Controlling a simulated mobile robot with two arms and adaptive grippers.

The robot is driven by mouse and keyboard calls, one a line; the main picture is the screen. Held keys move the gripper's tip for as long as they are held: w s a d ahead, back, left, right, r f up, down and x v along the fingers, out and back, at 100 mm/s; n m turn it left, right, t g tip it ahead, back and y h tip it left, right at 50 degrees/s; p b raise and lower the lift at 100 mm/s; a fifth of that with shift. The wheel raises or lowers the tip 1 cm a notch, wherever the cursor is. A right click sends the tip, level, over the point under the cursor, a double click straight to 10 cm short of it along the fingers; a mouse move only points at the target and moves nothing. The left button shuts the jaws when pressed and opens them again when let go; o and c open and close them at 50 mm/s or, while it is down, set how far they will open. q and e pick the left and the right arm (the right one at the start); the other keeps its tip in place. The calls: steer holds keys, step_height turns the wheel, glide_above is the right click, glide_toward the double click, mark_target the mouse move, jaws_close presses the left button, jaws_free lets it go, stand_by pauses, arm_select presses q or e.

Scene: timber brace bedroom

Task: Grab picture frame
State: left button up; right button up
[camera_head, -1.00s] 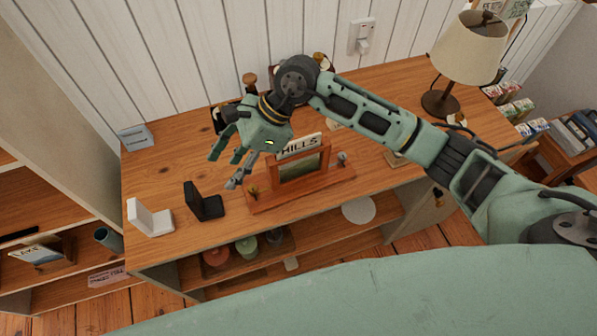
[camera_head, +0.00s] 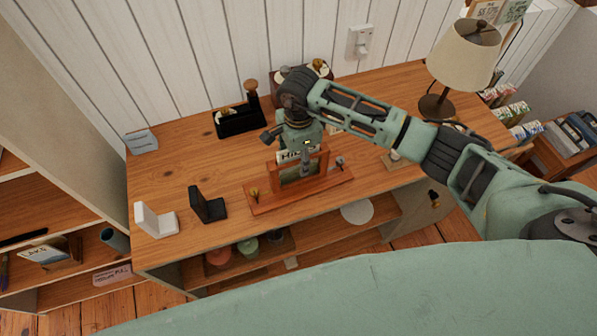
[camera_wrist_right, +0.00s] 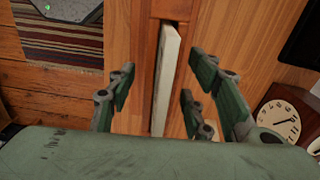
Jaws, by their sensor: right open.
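The wooden picture frame (camera_head: 322,163) stands upright on a wide wooden base near the front of the desk, with a pale lettered sign at its top. My right gripper (camera_head: 302,150) is directly above and behind it, pointing down, and hides part of the sign. In the right wrist view, the gripper (camera_wrist_right: 160,72) is open. Its fingers are on either side of the narrow pale edge of the sign (camera_wrist_right: 165,85), with gaps visible on both sides. My left gripper is not in view.
A black organiser (camera_head: 240,122) sits behind to the left. A black stand (camera_head: 207,207) and a white stand (camera_head: 155,220) are left of the frame. A lamp (camera_head: 465,55) stands at the right. A round clock (camera_wrist_right: 285,122) shows in the wrist view.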

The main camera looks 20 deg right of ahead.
steer(key=shift+f, duration=0.45)
steer(key=shift+c, duration=0.4)
jaws_close()
steer(key=shift+w+r, duration=0.1)
steer(key=shift+r, duration=0.05)
